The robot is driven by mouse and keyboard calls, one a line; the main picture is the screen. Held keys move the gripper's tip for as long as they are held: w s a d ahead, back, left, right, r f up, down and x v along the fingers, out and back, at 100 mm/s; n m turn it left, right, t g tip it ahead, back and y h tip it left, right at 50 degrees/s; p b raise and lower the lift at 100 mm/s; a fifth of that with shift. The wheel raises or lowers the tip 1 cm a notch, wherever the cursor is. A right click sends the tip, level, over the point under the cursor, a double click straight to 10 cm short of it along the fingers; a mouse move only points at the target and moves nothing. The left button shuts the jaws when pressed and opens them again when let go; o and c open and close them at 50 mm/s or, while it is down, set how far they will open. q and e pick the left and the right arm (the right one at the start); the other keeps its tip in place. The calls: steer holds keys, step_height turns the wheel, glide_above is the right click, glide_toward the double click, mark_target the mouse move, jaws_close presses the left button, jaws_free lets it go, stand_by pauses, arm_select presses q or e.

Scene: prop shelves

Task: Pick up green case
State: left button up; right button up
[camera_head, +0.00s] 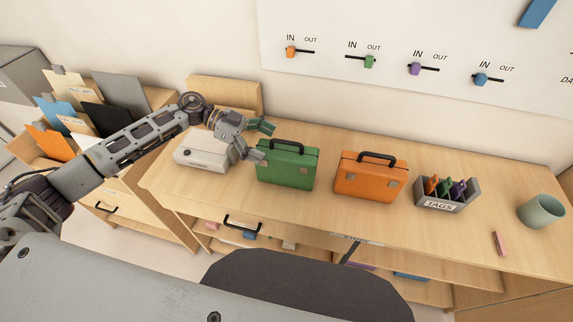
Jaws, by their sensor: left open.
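The green case (286,168) stands upright on the wooden desk, left of the orange case. It has a dark carry handle on top and metal-coloured latches on its front. My left gripper (262,143) is open at the upper left edge of the green case, with one finger behind its top corner and one in front near its left side. I cannot tell whether the fingers touch the case. My right gripper does not show.
An orange case (370,180) stands just right of the green one. A grey tags box (446,200), a pink item (499,243) and a green cup (541,211) are further right. A white device (200,155) sits left, under my arm. The desk front (300,210) is clear.

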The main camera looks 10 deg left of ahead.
mark_target(274, 147)
arm_select(q)
steer(key=shift+w+d+f, duration=0.1)
steer(key=shift+d+f, duration=0.1)
steer(key=shift+d, duration=0.35)
steer(key=shift+w+p+x, duration=0.2)
steer(key=shift+p+x, duration=0.2)
steer(key=shift+x, duration=0.8)
steer(key=shift+d+f, duration=0.35)
steer(key=shift+d, duration=0.15)
steer(key=shift+d+f, duration=0.1)
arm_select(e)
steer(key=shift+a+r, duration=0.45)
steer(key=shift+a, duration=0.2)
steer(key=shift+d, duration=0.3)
arm_select(q)
steer(key=c, duration=0.6)
steer(key=shift+s+f, duration=0.1)
steer(key=shift+s, duration=0.1)
steer(key=c, duration=1.4)
